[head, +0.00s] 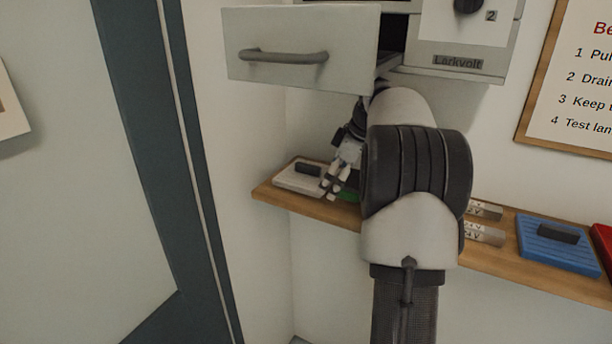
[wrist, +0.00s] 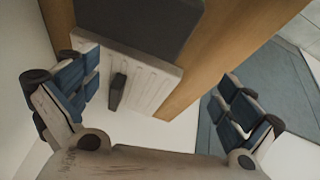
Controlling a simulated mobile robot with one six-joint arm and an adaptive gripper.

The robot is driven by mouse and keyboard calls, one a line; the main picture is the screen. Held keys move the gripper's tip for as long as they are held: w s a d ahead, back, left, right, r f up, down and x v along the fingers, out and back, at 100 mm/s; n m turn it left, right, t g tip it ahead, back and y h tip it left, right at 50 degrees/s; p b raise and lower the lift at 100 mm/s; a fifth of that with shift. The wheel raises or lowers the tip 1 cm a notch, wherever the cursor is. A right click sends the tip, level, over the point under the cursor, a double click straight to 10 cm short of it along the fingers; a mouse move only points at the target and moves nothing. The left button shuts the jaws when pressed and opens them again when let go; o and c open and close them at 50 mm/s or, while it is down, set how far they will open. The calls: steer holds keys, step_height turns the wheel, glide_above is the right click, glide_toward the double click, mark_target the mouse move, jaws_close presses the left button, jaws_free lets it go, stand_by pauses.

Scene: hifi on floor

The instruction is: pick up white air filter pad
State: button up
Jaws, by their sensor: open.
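The white air filter pad (head: 293,180) lies on the left end of the wooden shelf, with a dark handle block on top. In the wrist view the ridged white pad (wrist: 147,88) shows between my spread fingers, with a small dark block (wrist: 118,92) at its left. My gripper (head: 331,190) is at the pad's right end in the head view; I cannot tell if it touches. In the wrist view my gripper (wrist: 160,75) is open, with nothing held between its fingers. My arm hides the middle of the shelf.
The wooden shelf (head: 499,266) holds a green item (head: 349,196), partly hidden, labelled cells (head: 484,233), a blue pad (head: 558,255) and a red item (head: 604,238). An open drawer (head: 300,72) juts out above the white pad. A wall stands close to the left.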

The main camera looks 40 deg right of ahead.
mark_target(303, 177)
steer(key=w, duration=0.2)
steer(key=w+a, duration=0.1)
steer(key=w, duration=0.1)
steer(key=shift+w, duration=0.4)
steer(key=w, duration=0.2)
steer(key=w+f, duration=0.1)
steer(key=w, duration=0.1)
steer(key=shift+a, duration=0.35)
steer(key=shift+w+f, duration=0.1)
steer(key=shift+f, duration=0.05)
steer(key=c, duration=1.3)
steer(key=shift+a, duration=0.1)
